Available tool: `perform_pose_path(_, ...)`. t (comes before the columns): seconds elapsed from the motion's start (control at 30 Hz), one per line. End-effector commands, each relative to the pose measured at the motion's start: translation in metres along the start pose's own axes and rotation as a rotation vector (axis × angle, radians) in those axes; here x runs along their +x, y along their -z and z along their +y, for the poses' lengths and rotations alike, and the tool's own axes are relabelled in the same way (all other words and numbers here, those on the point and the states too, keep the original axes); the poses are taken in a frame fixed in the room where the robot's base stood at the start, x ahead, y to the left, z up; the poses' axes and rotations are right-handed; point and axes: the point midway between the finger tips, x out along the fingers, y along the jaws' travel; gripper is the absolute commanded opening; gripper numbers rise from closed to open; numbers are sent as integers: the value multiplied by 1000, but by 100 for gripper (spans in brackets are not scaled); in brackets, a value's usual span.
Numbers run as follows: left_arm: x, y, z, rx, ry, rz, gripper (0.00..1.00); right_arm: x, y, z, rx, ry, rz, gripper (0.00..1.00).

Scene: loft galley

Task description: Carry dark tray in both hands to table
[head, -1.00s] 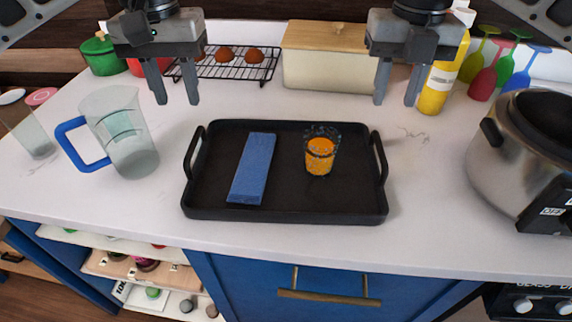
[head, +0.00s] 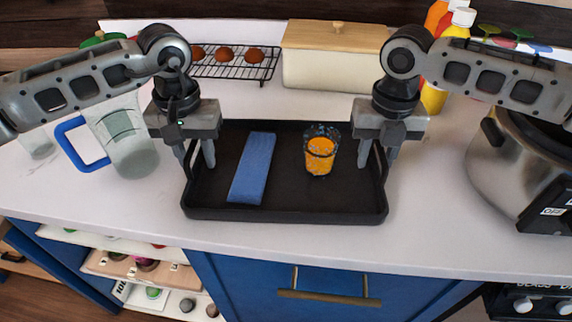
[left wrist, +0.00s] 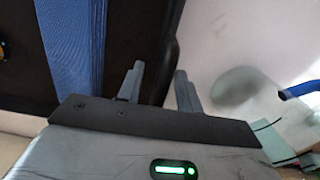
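The dark tray (head: 290,213) lies flat on the white counter, with a raised handle at each short end. A folded blue cloth (head: 252,168) and a glass of orange drink (head: 320,157) stand on it. My left gripper (head: 196,158) is open, its fingers on either side of the tray's left handle. My right gripper (head: 378,160) is open in the same way at the right handle. In the left wrist view the left fingers (left wrist: 158,82) are apart near the tray edge (left wrist: 168,45). Both handles are partly hidden by the grippers. The table cannot be made out.
A clear jug with a blue handle (head: 127,140) stands close left of the tray. A steel cooker (head: 500,165) is at the right. A cream bread box (head: 335,70) and a wire rack (head: 240,68) are behind. The counter's front edge is just before the tray.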

Motion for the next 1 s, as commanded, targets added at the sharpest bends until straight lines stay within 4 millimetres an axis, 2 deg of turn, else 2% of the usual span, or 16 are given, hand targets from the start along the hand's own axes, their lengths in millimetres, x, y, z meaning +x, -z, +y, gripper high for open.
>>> perform_pose_path(0.17, 0, 0, 0, 0, 0, 0, 36, 0, 0, 0, 0, 0, 0, 34)
perform_pose_path(0.2, 0, 0, 0, 0, 0, 0, 24, 0, 0, 0, 0, 0, 0, 22)
perform_pose_path(0.3, 0, 0, 0, 0, 1, 0, 0, 0, 0, 0, 0, 0, 0, 0)
perform_pose_path(0.73, -6, 0, 0, 0, 0, 2, 0, -6, 0, 0, 1, -1, -2, 0)
perform_pose_path(1.0, -30, 0, 0, 0, 0, 2, 0, -30, -1, 0, 1, 0, -2, 0)
